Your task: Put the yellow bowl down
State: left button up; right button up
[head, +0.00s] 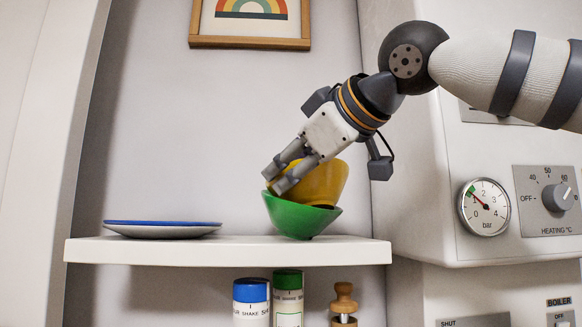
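The yellow bowl (323,184) sits tilted in the mouth of the green bowl (300,217), which stands on the white shelf (230,252). My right gripper (277,180) reaches down from the upper right. Its fingers are closed on the wall of the yellow bowl at its left side and hide part of it. The green bowl's rim shows just below the fingertips. How far the yellow bowl rests on the green bowl's inside is hidden. My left gripper is not in view.
A blue-rimmed plate (163,229) lies on the shelf's left part, with bare shelf between it and the bowls. Below are shakers with blue (251,291) and green (288,280) lids and a wooden mill (344,301). A boiler panel with a gauge (484,207) stands right.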

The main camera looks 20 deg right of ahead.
jog(key=shift+r, duration=0.1)
jog(key=shift+r, duration=0.3)
jog(key=v, duration=1.2)
